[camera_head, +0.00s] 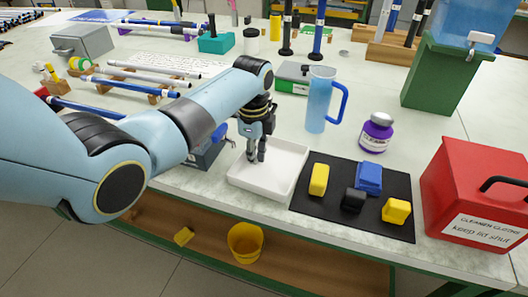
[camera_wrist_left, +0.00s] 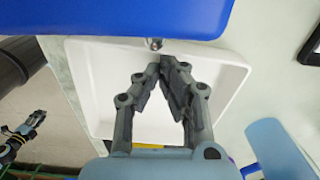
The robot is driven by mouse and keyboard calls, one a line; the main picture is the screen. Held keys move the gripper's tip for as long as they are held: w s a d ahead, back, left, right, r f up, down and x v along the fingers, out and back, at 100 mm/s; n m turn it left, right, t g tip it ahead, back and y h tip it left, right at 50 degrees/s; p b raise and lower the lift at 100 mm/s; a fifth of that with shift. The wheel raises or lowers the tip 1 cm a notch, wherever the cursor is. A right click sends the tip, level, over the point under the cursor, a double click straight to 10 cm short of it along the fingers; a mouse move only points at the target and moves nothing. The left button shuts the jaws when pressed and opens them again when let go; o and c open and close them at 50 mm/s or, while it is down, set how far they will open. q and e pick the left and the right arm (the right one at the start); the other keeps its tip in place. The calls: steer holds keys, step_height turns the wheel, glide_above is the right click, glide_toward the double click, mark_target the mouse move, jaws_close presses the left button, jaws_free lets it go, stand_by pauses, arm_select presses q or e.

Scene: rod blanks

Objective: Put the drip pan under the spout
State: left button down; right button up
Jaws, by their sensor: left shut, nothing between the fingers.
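The drip pan (camera_head: 281,178) is a white shallow tray lying flat near the bench's front edge; it also shows in the left wrist view (camera_wrist_left: 222,90). My left gripper (camera_head: 257,158) points down over the pan, shut and empty, its fingertips (camera_wrist_left: 166,62) near the pan's spout-side rim. A small metal spout (camera_head: 230,141) sticks out from a blue container, mostly hidden behind my left arm. In the left wrist view the spout (camera_wrist_left: 155,43) sits at the pan's rim, below the blue container (camera_wrist_left: 140,15). Part of what looks like my right arm shows at lower left there.
Right of the pan lies a black mat (camera_head: 330,205) with yellow, black and blue blocks. A yellow bucket (camera_head: 245,242) stands below the bench.

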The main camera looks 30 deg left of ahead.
stand_by(0.3)
arm_select(q)
steer(key=shift+s+a+r+p, duration=0.15)
steer(key=shift+a+p, duration=0.25)
steer(key=shift+a, duration=0.25)
steer(key=shift+s+a+r+p, duration=0.15)
steer(key=shift+a+p, duration=0.25)
steer(key=shift+a, duration=0.2)
steer(key=shift+a+f, duration=0.15)
steer(key=shift+f, duration=0.1)
